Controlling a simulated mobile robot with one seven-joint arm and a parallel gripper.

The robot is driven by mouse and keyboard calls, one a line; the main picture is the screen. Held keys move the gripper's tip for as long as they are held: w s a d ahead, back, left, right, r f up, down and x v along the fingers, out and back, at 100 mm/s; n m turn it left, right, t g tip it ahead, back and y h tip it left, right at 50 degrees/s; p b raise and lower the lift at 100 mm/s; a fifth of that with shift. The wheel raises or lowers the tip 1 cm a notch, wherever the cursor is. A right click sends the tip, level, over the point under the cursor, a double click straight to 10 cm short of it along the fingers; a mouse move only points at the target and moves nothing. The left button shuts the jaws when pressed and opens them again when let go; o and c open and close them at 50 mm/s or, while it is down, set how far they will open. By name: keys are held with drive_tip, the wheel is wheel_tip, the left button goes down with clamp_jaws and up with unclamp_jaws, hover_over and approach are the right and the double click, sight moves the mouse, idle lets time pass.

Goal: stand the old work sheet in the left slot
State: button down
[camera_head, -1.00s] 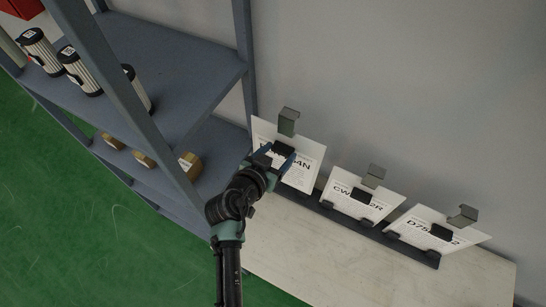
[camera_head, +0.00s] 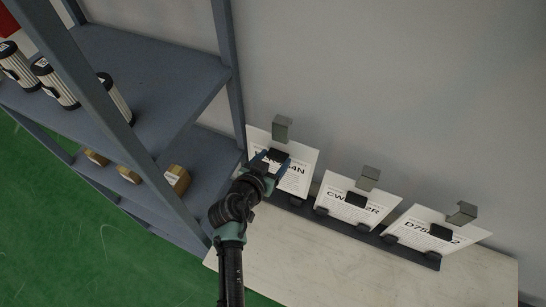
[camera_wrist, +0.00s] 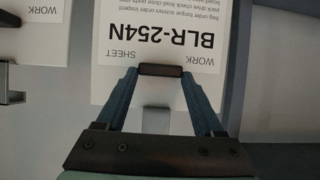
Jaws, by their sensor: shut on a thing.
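A white work sheet (camera_head: 298,178) stands at the left end of the dark rail, leaning toward the wall. In the wrist view the sheet (camera_wrist: 120,38) reads BLR-254N, upside down. My gripper (camera_head: 274,158) is shut on the black grip (camera_wrist: 160,70) on this sheet's face. The fingers and wrist cover part of the sheet and its lower left edge, so I cannot tell whether it is fully seated in the left slot. The dark slotted rail (camera_head: 371,238) also holds a middle sheet (camera_head: 338,191) and a right sheet (camera_head: 410,228), each with a black grip.
Grey-green brackets (camera_head: 369,178) stick out above the sheets. The pale bench top (camera_head: 310,257) is clear in front of the rail. A grey shelf unit (camera_head: 165,75) stands close on the left, with striped cylinders (camera_head: 58,86) and brass-coloured pieces (camera_head: 176,179).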

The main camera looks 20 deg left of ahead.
drive_tip(key=shift+f+b, duration=2.4)
unclamp_jaws()
drive_tip(key=shift+f, duration=0.1)
drive_tip(key=shift+s, duration=0.15)
drive_tip(key=b+v, duration=0.2)
drive_tip(key=v, duration=1)
drive_tip(key=shift+s+r, duration=0.3)
